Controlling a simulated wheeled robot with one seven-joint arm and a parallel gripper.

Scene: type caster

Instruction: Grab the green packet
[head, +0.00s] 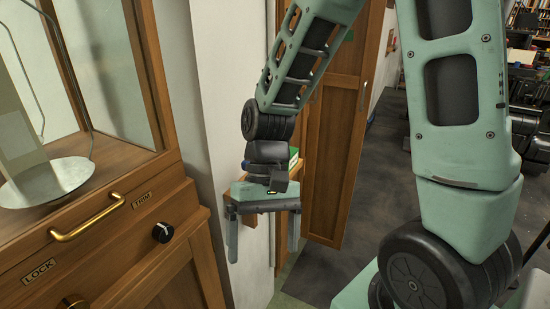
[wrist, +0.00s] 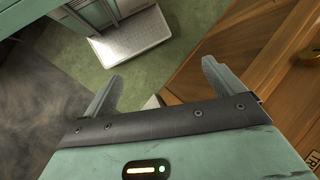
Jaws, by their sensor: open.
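My gripper (head: 262,250) hangs in the middle of the head view with its two fingers pointing down, spread apart with nothing between them. In the wrist view my gripper (wrist: 161,72) is also open and empty, above green floor. A small green and white item (head: 294,156) shows just behind my wrist in the head view. It is mostly hidden by my arm, so I cannot tell for sure that it is the green packet. It appears to be at a small wooden ledge (head: 298,169) by the white wall. No packet shows in the wrist view.
A wooden cabinet (head: 120,250) with a brass handle, a knob and a glass case on top fills the left. A wooden door (head: 335,130) stands behind my gripper. The wrist view shows a pale platform (wrist: 130,36) below.

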